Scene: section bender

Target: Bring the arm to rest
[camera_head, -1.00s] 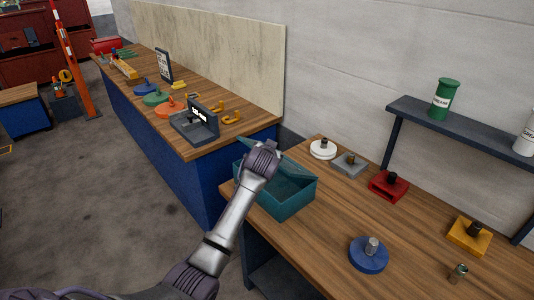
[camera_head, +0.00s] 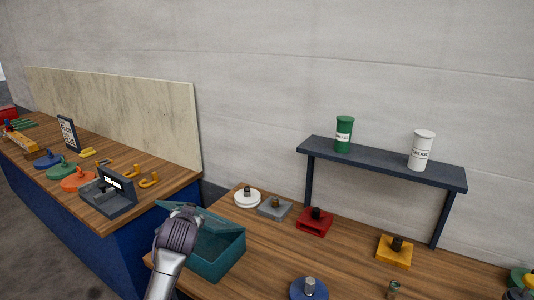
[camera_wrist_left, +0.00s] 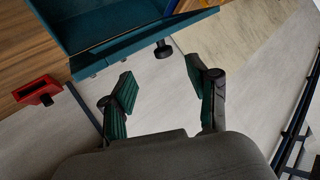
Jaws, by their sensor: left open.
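My left arm (camera_head: 175,245) rises from the bottom of the head view, its end overlapping the left side of an open teal box (camera_head: 217,253). The fingers cannot be made out there. In the left wrist view my left gripper (camera_wrist_left: 158,68) is open, with nothing between its two green-padded fingers. The teal box also shows at the top of that view (camera_wrist_left: 120,45), beyond the fingertips. Whether the arm touches the box cannot be told. My right gripper is not in view.
The wooden bench (camera_head: 262,268) holds white, grey, red (camera_head: 314,222), yellow (camera_head: 394,252) and blue (camera_head: 308,289) pieces. A shelf (camera_head: 380,163) with green and white cans is above. Another bench (camera_head: 150,205) at left carries discs, a dark device and yellow hooks.

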